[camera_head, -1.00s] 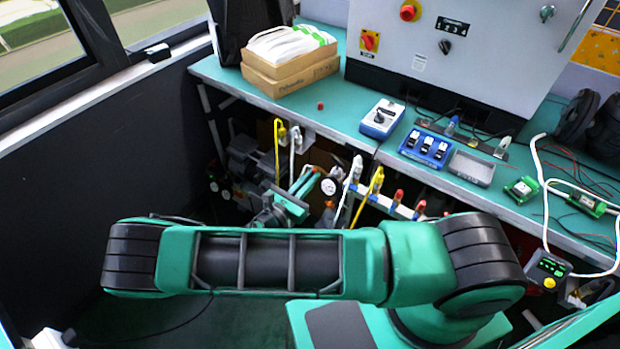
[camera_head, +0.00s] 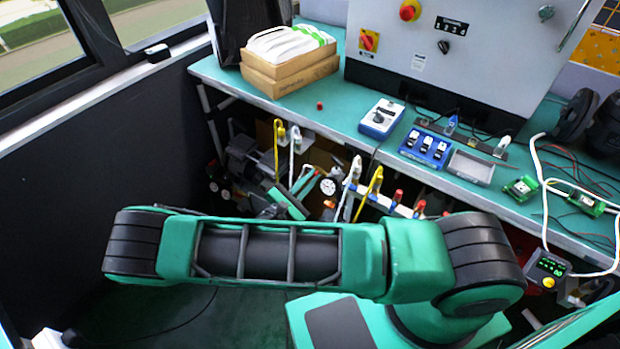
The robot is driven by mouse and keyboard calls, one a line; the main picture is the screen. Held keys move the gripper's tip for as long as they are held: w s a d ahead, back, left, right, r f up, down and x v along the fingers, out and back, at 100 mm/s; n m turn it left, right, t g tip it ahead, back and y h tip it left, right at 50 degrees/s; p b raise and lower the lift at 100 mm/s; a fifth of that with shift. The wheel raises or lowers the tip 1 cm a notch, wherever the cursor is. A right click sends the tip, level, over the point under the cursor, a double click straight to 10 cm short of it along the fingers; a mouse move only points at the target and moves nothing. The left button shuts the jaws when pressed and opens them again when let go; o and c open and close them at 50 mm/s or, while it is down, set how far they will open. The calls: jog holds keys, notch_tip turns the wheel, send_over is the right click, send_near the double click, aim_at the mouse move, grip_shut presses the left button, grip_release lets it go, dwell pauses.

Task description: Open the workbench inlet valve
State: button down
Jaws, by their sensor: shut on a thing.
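My gripper (camera_head: 303,183) is low under the front edge of the workbench, partly hidden behind my own forearm. Its teal fingers are shut on a small valve part among the pipework, left of a round white gauge (camera_head: 328,186). The held part is mostly hidden, and its exact angle cannot be made out. Yellow handles stand left (camera_head: 278,148) and right (camera_head: 374,182) of the gripper. White handles stand at the left (camera_head: 295,142) and right (camera_head: 354,172) as well. Which label each valve carries cannot be read.
The teal workbench (camera_head: 345,118) runs above the pipes, with cardboard boxes (camera_head: 290,80), blue switch boxes (camera_head: 381,119) and a grey tray (camera_head: 471,167). A manifold with red-capped fittings (camera_head: 398,196) lies right of the gauge. A dark wall (camera_head: 110,150) closes the left side.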

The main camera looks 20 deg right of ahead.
jog(key=m, duration=1.1)
jog(key=shift+a+f, duration=0.15)
jog(key=shift+f, duration=0.1)
jog(key=shift+m, duration=0.5)
jog(key=c, duration=1.9)
grip_release()
jog(key=shift+o, duration=0.2)
jog(key=v, duration=1)
jog(key=shift+s+a, duration=0.25)
